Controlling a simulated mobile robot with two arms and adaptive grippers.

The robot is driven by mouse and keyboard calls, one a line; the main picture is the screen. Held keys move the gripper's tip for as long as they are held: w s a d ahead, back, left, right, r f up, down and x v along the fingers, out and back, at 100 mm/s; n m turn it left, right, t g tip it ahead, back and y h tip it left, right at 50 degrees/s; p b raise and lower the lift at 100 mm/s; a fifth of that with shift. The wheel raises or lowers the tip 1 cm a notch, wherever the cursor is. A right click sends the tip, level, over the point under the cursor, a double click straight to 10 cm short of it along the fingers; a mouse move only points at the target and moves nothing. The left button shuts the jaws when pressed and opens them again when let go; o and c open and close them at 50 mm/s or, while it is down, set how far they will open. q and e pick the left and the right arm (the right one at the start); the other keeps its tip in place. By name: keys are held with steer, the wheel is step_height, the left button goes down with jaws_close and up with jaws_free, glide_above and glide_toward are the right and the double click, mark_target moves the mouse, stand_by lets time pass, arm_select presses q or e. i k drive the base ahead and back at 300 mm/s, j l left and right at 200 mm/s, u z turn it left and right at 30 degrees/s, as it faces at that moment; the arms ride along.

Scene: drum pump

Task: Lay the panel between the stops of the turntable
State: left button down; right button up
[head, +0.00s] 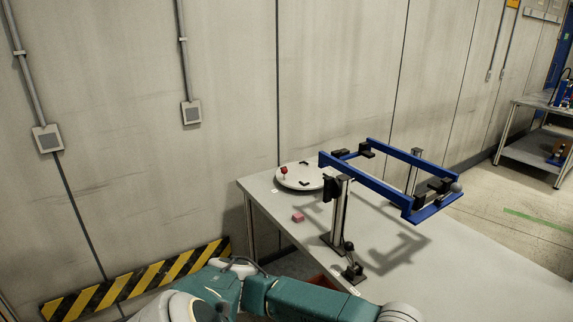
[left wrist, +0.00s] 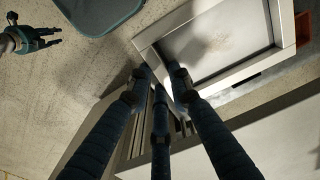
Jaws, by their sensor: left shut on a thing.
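The turntable (head: 294,177) is a round white disc with dark stops and a red knob, at the far left corner of the table in the head view. No panel lies on it. The panel (left wrist: 207,84) shows in the left wrist view as a pale raised frame around a recessed face. My left gripper (left wrist: 160,72) is shut on the panel at its near left corner; the fingers partly hide the grip. My left gripper is not in the head view. My right gripper (left wrist: 42,38) is at the upper left of the left wrist view, apart from the panel, with its fingers spread.
A blue frame (head: 370,185) on posts stands over the table (head: 470,275), right of the turntable. A small pink block (head: 298,217) lies in front of the turntable. An orange bin (left wrist: 302,28) shows beside the panel. The table's right front is clear.

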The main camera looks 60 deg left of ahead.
mark_target(303, 173)
steer(key=j, duration=3.1)
steer(key=k+u, duration=0.05)
steer(key=k, duration=0.05)
